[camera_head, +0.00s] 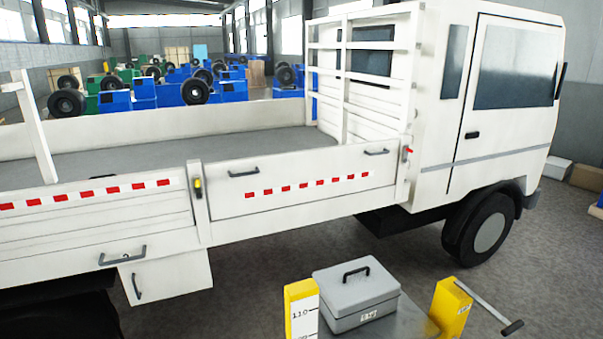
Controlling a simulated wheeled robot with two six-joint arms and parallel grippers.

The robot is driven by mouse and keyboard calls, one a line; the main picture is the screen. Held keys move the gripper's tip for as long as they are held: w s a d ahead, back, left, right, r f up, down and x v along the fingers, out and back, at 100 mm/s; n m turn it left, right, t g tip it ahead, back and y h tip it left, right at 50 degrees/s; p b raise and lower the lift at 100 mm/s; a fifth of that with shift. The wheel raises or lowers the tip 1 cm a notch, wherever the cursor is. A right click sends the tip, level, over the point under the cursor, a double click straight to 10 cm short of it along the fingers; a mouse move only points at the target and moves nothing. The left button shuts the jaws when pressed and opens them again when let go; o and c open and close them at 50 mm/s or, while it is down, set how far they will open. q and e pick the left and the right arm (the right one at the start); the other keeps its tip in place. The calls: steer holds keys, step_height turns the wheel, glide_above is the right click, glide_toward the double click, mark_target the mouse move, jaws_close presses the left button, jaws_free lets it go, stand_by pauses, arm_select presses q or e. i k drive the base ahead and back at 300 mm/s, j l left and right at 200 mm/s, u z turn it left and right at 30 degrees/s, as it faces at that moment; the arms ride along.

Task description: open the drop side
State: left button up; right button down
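The white flatbed truck (450,120) stands side-on with its cab to the right. Its front drop side (295,205), a white panel with a red-and-white strip, stands upright and closed against the bed. It has dark handles near its upper left (242,173) and upper right (376,152). Whether the latches are fastened is too small to tell. Neither of my grippers is in view.
A grey toolbox (356,291) rests on a grey surface in front of the truck, between a yellow block (301,310) and another yellow block (451,307) with a T-shaped bar (489,306). Another striped side panel (90,225) is at left. Floor shows at right.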

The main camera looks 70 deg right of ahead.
mark_target(240, 187)
steer(key=i+l+z, duration=0.1)
steer(key=z, duration=0.3)
steer(key=i+z, duration=0.2)
steer(key=z, duration=0.2)
steer(key=i+z, duration=0.15)
steer(key=z, duration=0.3)
steer(key=i+z, duration=0.15)
steer(key=z, duration=0.25)
steer(key=i+j+z, duration=0.1)
steer(key=z, duration=0.3)
steer(key=i+j+z, duration=0.1)
steer(key=i+z, duration=0.2)
steer(key=i+j+z, duration=0.25)
steer(key=k+l, duration=0.05)
steer(key=k, duration=0.05)
